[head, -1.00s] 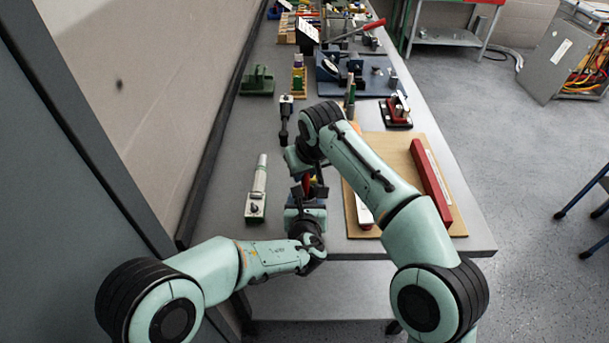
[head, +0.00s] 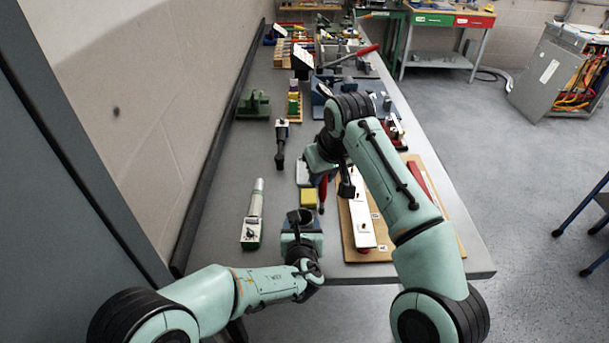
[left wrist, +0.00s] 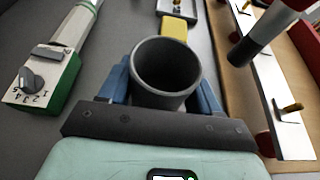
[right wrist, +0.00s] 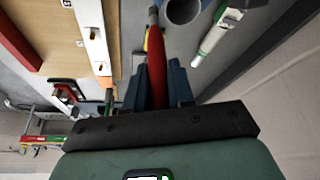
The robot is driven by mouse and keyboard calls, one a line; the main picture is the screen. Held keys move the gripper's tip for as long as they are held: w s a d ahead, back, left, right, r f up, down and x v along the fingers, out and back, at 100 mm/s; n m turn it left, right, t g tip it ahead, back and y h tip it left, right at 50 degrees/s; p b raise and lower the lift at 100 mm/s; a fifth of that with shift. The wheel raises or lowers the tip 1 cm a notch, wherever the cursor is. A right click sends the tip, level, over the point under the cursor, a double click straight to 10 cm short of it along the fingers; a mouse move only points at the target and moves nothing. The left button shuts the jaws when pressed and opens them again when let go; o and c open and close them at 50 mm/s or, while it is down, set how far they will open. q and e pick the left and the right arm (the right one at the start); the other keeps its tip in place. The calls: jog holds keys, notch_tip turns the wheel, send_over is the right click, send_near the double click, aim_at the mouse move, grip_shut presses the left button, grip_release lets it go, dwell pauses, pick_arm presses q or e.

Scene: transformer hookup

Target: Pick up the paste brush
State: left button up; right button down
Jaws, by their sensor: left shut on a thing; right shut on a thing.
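The paste brush has a red handle (head: 323,188) and a dark lower end. My right gripper (head: 323,163) is shut on the handle and holds the brush up, clear of the cup. The red handle (right wrist: 157,72) shows between the blue fingers in the right wrist view. The brush's dark end (left wrist: 243,50) hangs at the upper right in the left wrist view. My left gripper (head: 302,228) is shut on a round grey cup (left wrist: 167,72), upright with its open mouth up. The cup's rim (right wrist: 183,12) also shows in the right wrist view.
A grey-white device with a dial (head: 252,230) lies left of the cup. A yellow block (head: 308,198) sits just beyond the cup. A wooden board (head: 425,222) with a white strip (head: 361,222) and a red bar lies to the right. A black-handled tool (head: 281,145) lies farther back.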

jog(key=d, duration=1.3)
jog(key=shift+d, duration=0.15)
pick_arm(q)
jog(key=o, duration=1.3)
jog(key=shift+c, duration=0.2)
jog(key=v, duration=1.1)
jog(key=shift+s+r, duration=0.25)
jog(key=shift+s, duration=0.25)
